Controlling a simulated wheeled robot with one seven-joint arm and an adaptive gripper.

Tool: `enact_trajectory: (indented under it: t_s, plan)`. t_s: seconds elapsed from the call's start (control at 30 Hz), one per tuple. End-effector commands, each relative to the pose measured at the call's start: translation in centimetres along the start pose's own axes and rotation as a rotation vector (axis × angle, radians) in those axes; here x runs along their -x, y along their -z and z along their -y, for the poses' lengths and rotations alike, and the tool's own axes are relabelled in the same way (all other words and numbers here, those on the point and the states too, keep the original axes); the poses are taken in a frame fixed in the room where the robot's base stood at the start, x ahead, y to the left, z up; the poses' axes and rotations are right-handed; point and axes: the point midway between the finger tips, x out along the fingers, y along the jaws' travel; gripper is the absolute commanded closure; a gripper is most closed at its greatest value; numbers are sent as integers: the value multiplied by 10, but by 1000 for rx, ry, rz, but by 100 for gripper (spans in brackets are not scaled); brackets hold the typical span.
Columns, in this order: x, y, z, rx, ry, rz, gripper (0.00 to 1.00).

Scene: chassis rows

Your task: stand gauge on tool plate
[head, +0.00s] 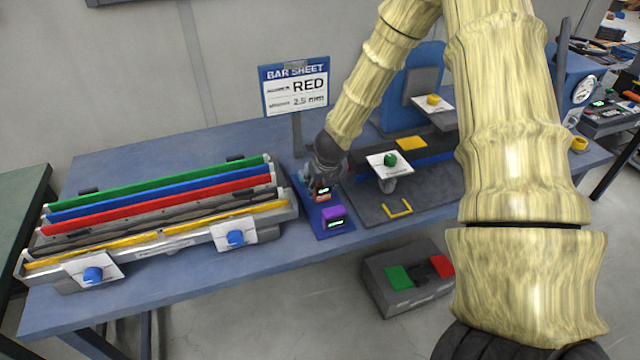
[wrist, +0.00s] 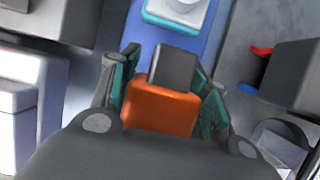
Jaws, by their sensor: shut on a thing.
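My gripper (head: 322,180) is shut on an orange gauge (wrist: 162,107) with a dark grey top part, seen between the teal fingers in the wrist view. In the head view the orange gauge (head: 322,194) shows a small lit display just below the gripper. The blue tool plate (head: 314,222) lies under and around it on the bench, and its blue surface also shows in the wrist view (wrist: 143,38). A purple gauge (head: 334,216) stands on the plate's near part. I cannot tell whether the orange gauge touches the plate.
A rack (head: 165,248) with green, blue, red and yellow bars stands to the left. A dark machine base (head: 370,208) with a yellow handle (head: 398,208) is close on the right. A grey pedal box (head: 378,285) sits on the floor.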

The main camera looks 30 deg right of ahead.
Motion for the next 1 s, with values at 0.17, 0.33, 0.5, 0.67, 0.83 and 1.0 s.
enact_trajectory:
  t_s: [0.17, 0.33, 0.5, 0.67, 0.83, 1.0]
  plan:
    - [-4, 1, 0, 0, 0, 0, 89]
    - [-7, 2, 0, 0, -1, 0, 89]
    - [-10, 4, 0, 0, -1, 0, 89]
    - [-11, 4, 0, 0, 0, 0, 89]
    - [-11, 4, 0, 0, 0, 0, 89]
    - [-11, 4, 0, 0, 0, 0, 89]
